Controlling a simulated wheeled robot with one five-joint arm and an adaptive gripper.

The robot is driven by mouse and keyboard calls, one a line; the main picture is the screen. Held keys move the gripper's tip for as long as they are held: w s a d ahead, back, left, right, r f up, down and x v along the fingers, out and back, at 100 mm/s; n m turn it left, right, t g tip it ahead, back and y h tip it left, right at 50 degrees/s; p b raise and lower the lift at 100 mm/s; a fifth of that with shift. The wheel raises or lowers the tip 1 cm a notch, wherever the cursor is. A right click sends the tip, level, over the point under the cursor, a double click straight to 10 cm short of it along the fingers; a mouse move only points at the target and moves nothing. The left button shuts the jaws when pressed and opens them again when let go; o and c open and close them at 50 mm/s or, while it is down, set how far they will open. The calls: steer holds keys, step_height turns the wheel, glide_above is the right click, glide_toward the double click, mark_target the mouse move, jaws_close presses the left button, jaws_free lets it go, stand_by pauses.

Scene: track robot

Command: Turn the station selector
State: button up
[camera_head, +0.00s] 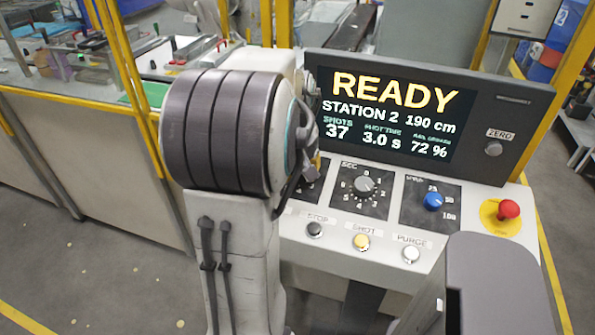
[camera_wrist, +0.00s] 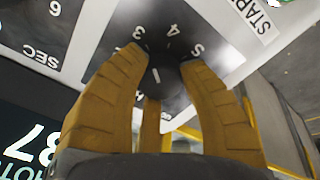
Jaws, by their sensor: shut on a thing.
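The station selector is a dark knob (camera_wrist: 156,76) with a pale pointer line, on a dark panel marked with numbers including 3, 4 and 5. My gripper (camera_wrist: 163,65) has its yellow-brown fingers around the knob and is shut on it. In the head view my arm hides the selector and most of the gripper; only the right edge of its dark panel (camera_head: 313,190) shows. The display (camera_head: 390,110) reads READY, STATION 2, 190 cm, 37 shots, 3.0 s and 72 %.
Right of the selector are a SEC dial (camera_head: 364,184), a blue knob (camera_head: 433,201) and a red button (camera_head: 509,209) on yellow. A ZERO knob (camera_head: 493,148) sits beside the display.

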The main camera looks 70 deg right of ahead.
steer(key=shift+f, duration=0.1)
steer(key=o, duration=1.2)
steer(key=shift+r, duration=0.2)
steer(key=v, duration=1.1)
steer(key=shift+a+r, duration=0.1)
steer(key=shift+r, duration=0.25)
